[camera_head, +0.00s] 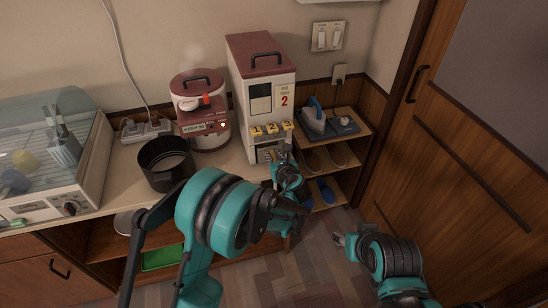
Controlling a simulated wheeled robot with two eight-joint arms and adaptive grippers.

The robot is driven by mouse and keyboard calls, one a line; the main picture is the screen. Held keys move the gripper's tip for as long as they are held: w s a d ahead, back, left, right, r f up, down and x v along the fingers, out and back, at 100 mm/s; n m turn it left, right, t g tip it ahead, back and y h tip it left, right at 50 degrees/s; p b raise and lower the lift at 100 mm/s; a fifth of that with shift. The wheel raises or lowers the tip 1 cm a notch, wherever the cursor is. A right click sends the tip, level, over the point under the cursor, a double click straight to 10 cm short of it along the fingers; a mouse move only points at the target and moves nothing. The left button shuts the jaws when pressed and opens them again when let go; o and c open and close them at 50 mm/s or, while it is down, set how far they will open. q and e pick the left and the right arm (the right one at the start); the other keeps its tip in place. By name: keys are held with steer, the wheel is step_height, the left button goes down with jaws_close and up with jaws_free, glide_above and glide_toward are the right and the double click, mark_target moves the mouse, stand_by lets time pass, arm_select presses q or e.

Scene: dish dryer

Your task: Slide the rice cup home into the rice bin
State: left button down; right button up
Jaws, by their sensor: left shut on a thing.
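The rice bin (263,95), a tall white box with a dark red lid and yellow levers, stands on the counter. My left gripper (284,162) is at the bin's lower front opening, shut on what I take to be the rice cup. The cup is mostly hidden by the gripper and arm, so how far it sits inside the bin cannot be told. My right gripper (340,240) is low at the right, over the floor and apart from the bin; its jaws are too small to read.
A red-and-white rice cooker (203,126) and a black pot (166,163) stand left of the bin. A glass-lidded dish dryer (50,150) fills the far left. A shelf with an iron (316,121) and slippers is right of the bin, near a wooden door (460,150).

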arm_select(q)
steer(key=c, duration=1.3)
jaws_free()
steer(key=shift+c, duration=0.2)
steer(key=v, duration=1.2)
steer(key=s+a+r+n+g+h, duration=0.1)
steer(key=s+a+r+n+g, duration=0.1)
steer(key=s+a+n, duration=0.45)
steer(key=s+a+r+n+g, duration=0.2)
steer(key=s+a+n+g, duration=0.15)
steer(key=a+n, duration=0.6)
steer(key=s+a+n+h, duration=0.3)
steer(key=s+n, duration=1.1)
steer(key=n, duration=0.2)
steer(key=shift+f, duration=0.4)
